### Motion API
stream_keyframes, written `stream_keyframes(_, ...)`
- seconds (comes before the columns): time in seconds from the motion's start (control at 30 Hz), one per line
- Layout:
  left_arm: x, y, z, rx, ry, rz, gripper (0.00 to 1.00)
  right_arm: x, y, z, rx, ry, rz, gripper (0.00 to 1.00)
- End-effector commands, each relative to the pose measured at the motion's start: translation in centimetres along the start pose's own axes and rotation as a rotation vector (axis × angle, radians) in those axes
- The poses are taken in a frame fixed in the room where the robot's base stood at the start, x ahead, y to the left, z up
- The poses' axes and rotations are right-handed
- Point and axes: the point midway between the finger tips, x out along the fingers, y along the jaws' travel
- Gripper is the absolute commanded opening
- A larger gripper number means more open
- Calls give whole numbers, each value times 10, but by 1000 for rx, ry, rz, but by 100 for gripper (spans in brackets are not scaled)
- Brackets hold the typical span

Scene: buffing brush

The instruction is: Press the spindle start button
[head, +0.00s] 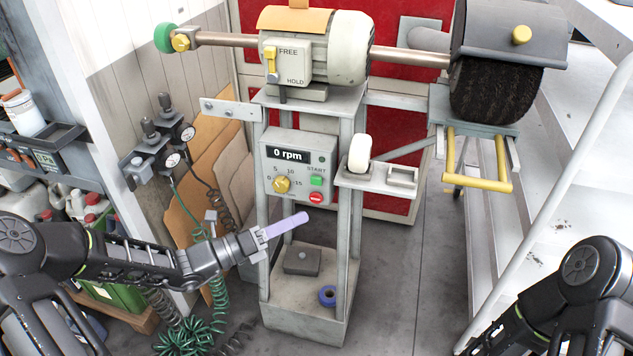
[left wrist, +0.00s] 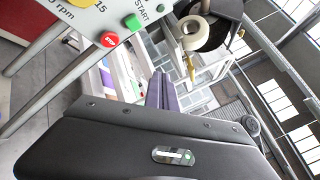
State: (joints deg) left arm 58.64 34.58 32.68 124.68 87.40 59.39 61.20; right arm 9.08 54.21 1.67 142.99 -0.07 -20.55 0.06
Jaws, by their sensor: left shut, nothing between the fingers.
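The green start button (head: 317,181) is on the grey control box (head: 270,165) of the buffing machine, under the label START. It also shows in the left wrist view (left wrist: 132,22). The red stop button (head: 316,198) sits just below it, and in the left wrist view it is beside it (left wrist: 109,40). The display (head: 288,155) reads 0 rpm. My left gripper (head: 303,218) is shut and empty, its purple fingers below and slightly left of the stop button in the picture, apart from the buttons. The fingers also show in the left wrist view (left wrist: 160,92). My right gripper is out of view.
A yellow dial (head: 282,184) is left of the buttons. A small shelf (head: 375,181) with a white roll (head: 360,154) juts out at the right. Above are the motor (head: 348,48) and black brush (head: 495,90). Gauges (head: 172,160) and hoses hang at left.

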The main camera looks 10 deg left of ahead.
Motion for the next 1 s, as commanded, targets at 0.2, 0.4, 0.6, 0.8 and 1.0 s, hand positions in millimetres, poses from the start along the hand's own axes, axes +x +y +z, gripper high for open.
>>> stream_keyframes(0.2, 3, 4, 1, 1, 2, 0, 0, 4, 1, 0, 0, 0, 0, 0)
stream_keyframes(0.4, 15, 13, 8, 4, 3, -1, 0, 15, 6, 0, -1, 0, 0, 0)
stream_keyframes(0.6, 33, 28, 20, 6, 2, -1, 0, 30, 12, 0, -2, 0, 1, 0)
stream_keyframes(0.8, 51, 36, 36, 3, 2, -1, 0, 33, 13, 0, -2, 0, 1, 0)
stream_keyframes(1.0, 60, 44, 43, 2, 2, 1, 0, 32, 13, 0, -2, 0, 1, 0)
